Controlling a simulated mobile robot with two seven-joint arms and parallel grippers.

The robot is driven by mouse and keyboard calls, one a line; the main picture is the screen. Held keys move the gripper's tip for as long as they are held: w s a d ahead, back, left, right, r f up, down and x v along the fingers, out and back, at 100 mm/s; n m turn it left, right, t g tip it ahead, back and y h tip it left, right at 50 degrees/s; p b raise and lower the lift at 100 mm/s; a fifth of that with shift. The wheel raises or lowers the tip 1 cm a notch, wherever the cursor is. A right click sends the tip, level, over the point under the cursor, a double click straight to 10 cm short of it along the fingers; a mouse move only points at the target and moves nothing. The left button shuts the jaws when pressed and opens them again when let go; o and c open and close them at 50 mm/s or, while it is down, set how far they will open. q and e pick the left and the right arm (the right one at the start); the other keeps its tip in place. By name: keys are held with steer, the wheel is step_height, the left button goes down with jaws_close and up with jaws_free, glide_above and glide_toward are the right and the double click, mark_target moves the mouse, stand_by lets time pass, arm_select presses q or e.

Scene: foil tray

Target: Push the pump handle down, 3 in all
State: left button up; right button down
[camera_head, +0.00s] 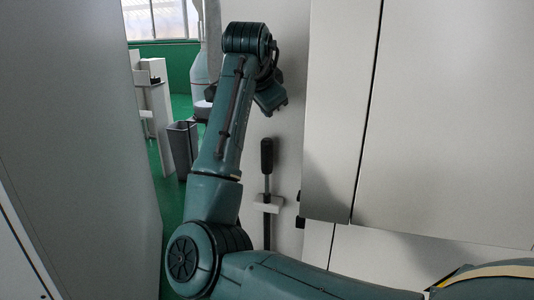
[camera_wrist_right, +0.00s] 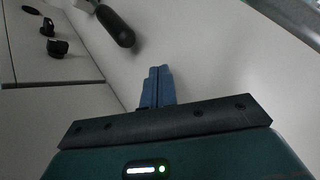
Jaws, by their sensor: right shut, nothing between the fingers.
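The pump handle (camera_head: 267,156) is a black upright grip on a thin dark rod, which passes through a pale bracket (camera_head: 268,204) on a light wall panel. In the right wrist view, the black handle (camera_wrist_right: 115,27) lies tilted, up and left of my fingers, apart from them. My right gripper shows there with its blue fingers (camera_wrist_right: 157,80) together and nothing between them. In the head view, my right arm rises left of the handle and bends over at the top. The gripper end (camera_head: 270,97) hangs above the handle with a gap; its fingertips are not clear there. My left gripper is out of view.
Pale cabinet doors (camera_head: 440,110) stand close on the right of the handle. A large grey panel (camera_head: 75,140) fills the left. Behind are a grey bin (camera_head: 180,150) and green floor. Black knobs (camera_wrist_right: 57,48) stick out in the wrist view.

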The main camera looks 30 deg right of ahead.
mark_target(266, 142)
step_height(266, 142, down, 2)
steer(key=shift+f+b, duration=0.1)
steer(key=shift+b, duration=0.35)
steer(key=shift+f, duration=0.15)
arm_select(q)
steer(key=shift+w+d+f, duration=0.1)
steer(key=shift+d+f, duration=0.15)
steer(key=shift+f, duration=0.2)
arm_select(e)
steer(key=shift+f, duration=0.65)
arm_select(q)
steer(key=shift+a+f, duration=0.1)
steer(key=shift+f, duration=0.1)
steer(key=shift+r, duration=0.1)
arm_select(e)
steer(key=shift+f, duration=0.1)
steer(key=shift+f, duration=0.35)
